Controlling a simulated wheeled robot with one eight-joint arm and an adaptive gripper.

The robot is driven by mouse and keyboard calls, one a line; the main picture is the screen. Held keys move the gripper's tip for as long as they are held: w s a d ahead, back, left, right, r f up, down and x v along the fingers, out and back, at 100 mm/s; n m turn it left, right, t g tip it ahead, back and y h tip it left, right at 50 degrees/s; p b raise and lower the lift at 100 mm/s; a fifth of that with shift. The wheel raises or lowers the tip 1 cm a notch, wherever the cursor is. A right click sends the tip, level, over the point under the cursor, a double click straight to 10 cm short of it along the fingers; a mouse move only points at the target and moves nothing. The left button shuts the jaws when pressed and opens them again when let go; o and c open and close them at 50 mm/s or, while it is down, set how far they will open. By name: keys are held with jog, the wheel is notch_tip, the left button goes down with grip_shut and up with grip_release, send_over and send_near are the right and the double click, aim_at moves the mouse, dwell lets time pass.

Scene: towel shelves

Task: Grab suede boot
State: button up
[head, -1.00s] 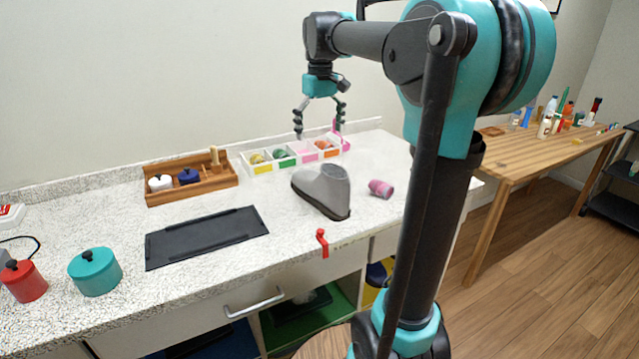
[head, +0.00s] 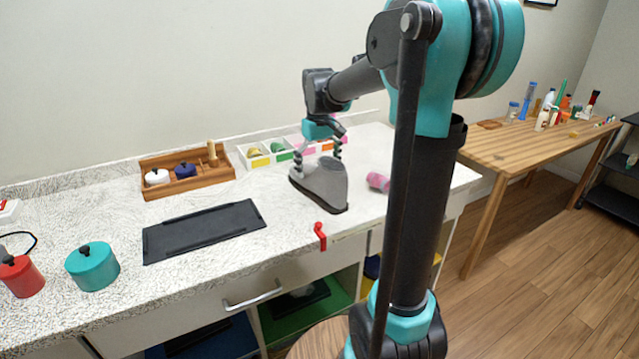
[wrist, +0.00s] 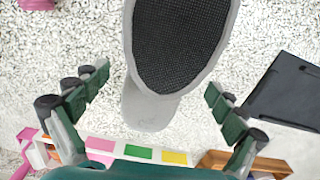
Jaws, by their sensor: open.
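The grey suede boot (head: 324,187) stands upright on the speckled counter, its dark sole edge on the surface. In the wrist view the boot (wrist: 150,112) shows from above, with its dark woven opening up. My gripper (head: 319,152) is open right above the boot's upper part in the head view. In the wrist view its two fingers (wrist: 161,95) stand apart on either side of the boot, with a gap on each side, and nothing is held.
A pink cylinder (head: 378,182) lies just right of the boot. Behind are a divided white tray (head: 243,158) and a wooden box (head: 221,182) with lidded pots. A black tray (head: 203,232) lies to the left. A red hook-like piece (head: 320,236) is at the front edge.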

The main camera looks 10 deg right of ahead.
jog(key=shift+d+f, duration=0.15)
jog(key=shift+f, duration=1.7)
jog(key=c, duration=1.6)
